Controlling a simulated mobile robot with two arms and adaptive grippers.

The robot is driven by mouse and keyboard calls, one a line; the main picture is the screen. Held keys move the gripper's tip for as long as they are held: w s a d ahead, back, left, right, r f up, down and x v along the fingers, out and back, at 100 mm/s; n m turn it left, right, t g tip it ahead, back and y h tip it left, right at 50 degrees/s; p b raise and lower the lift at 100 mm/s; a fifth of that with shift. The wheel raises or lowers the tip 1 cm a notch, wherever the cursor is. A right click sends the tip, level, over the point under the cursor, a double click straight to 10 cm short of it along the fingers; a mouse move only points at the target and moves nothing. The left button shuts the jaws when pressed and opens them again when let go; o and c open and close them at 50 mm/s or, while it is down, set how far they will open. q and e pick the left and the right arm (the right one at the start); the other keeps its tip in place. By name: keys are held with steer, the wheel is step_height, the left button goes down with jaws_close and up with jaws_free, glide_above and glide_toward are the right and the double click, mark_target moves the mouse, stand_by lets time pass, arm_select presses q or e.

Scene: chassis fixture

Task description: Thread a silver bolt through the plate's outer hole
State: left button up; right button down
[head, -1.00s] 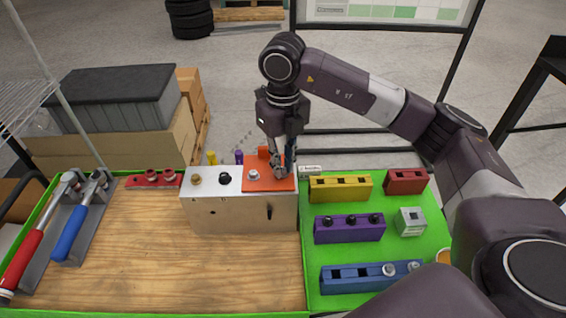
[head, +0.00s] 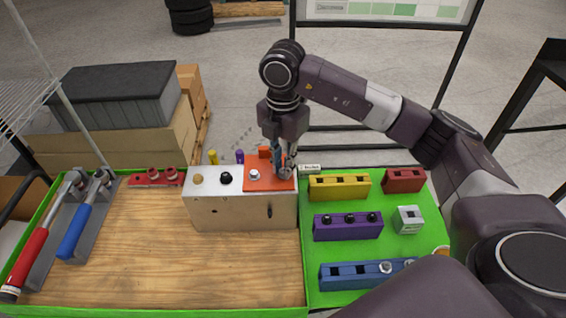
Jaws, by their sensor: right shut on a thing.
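The orange-red plate (head: 262,181) lies on the right part of the top of the grey chassis block (head: 230,212). One silver bolt (head: 255,174) sits in the plate, left of my gripper. My right gripper (head: 284,172) points down at the plate's right end, by the outer hole. It is shut on a small silver thing, seemingly a bolt, mostly hidden by the fingers. The outer hole is hidden under the gripper, so I cannot tell how far the bolt is in. More silver bolts (head: 386,267) stand in the blue holder. My left gripper is not in view.
Yellow (head: 339,186), purple (head: 347,227) and red (head: 403,180) holders and a grey block (head: 408,219) stand on the green mat at right. Red-handled (head: 27,253) and blue-handled (head: 76,232) tools lie at left. The wooden surface (head: 200,270) in front is clear.

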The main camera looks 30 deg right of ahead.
steer(key=shift+s+a+f, duration=0.1)
steer(key=shift+s+f, duration=0.1)
steer(key=shift+f, duration=0.1)
steer(key=c, duration=1.8)
jaws_free()
steer(key=shift+w, duration=0.1)
steer(key=shift+w+r, duration=0.1)
steer(key=shift+r, duration=0.05)
steer(key=shift+r, duration=0.1)
steer(key=shift+r+p, duration=0.9)
steer(key=shift+r, duration=0.3)
